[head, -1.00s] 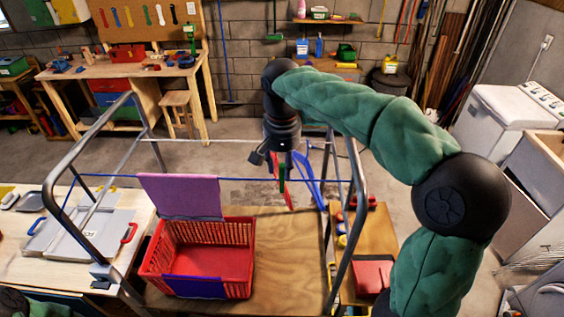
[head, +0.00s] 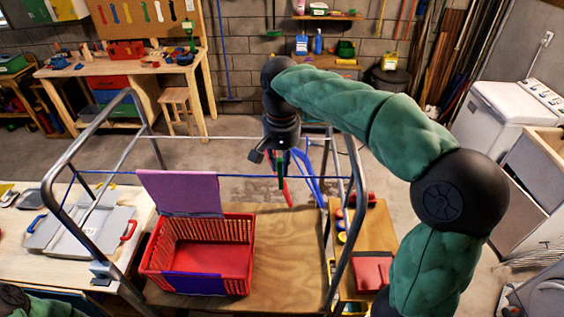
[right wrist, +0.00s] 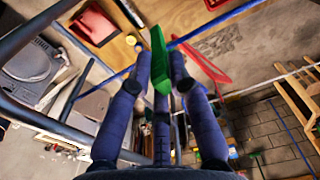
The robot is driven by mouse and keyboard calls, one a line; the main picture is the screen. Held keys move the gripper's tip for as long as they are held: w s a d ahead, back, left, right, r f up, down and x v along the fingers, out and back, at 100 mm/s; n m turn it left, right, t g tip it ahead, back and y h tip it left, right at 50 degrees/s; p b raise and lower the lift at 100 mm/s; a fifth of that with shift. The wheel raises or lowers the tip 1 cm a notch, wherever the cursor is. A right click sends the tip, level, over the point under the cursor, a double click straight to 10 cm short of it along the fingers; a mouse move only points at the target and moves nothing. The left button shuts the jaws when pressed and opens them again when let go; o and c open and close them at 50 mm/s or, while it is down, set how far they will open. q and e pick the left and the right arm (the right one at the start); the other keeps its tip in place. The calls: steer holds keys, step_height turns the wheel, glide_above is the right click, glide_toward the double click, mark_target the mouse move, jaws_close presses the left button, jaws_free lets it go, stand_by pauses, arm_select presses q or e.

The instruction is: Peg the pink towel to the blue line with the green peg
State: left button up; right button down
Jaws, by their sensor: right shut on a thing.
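The pink towel (head: 180,192) hangs at the blue line (head: 235,177), its top edge along the line and its lower edge at the red basket's back rim. My right gripper (head: 281,166) is shut on the green peg (head: 280,183), to the right of the towel and apart from it. In the right wrist view the green peg (right wrist: 160,60) sticks out between the two fingertips (right wrist: 156,80), with the blue line (right wrist: 215,24) beyond it. The towel cannot be made out there. My left gripper is out of view.
The red basket (head: 249,250) stands on the wooden table (head: 285,260) under the line. A grey metal frame (head: 357,190) carries the line, with a pale rail (head: 220,139) behind it. The table right of the basket is clear.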

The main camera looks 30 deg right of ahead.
steer(key=shift+r+p, duration=2.05)
steer(key=shift+r, duration=0.6)
